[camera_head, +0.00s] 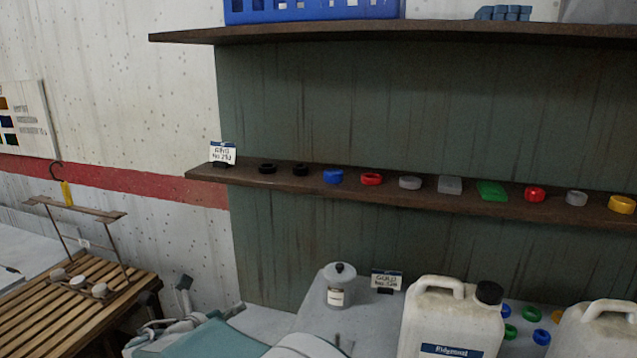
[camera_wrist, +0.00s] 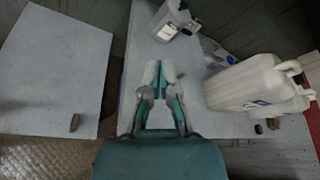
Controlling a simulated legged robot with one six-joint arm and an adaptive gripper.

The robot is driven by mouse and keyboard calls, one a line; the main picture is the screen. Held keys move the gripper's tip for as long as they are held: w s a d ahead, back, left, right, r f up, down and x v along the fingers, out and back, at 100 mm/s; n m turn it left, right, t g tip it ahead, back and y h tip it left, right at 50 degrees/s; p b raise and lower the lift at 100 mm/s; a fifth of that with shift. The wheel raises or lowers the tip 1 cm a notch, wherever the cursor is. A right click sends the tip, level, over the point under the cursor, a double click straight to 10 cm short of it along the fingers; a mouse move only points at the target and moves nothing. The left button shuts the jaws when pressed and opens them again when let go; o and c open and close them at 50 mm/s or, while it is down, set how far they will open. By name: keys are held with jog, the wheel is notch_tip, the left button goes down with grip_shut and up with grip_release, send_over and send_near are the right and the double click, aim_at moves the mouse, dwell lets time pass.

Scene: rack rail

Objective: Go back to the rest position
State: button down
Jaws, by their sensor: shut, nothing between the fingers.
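In the head view, teal and grey parts of my arm show at the lower edge. The fingertips cannot be made out clearly there.
A brown shelf (camera_head: 405,190) holds a row of coloured rings and small blocks. Below are a lidded grey canister (camera_head: 340,285), a labelled jug (camera_head: 452,325) and another jug (camera_head: 600,330). A slatted wooden bench (camera_head: 60,315) stands at left. A blue crate (camera_head: 310,10) sits on the upper shelf.

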jog(key=s+d+r+m+g, duration=0.2)
jog(key=s+d+m+g, duration=0.1)
jog(key=d+m, duration=0.4)
jog(key=s+d+r+m+g, duration=0.1)
jog(key=s+d+m+g, duration=0.15)
jog(key=d+m, duration=0.45)
jog(key=s+d+r+m+g, duration=0.2)
jog(key=s+d+m, duration=0.15)
jog(key=d, duration=0.75)
jog(key=s+d+m+y, duration=0.3)
jog(key=s+m, duration=0.5)
jog(key=m, duration=0.2)
jog(key=s+d+m+y, duration=0.4)
jog(key=s+m, duration=0.5)
jog(key=m, duration=0.1)
jog(key=shift+s+d+f+m, duration=0.15)
jog(key=shift+s+f+m, duration=0.15)
jog(key=shift+f+m, duration=0.05)
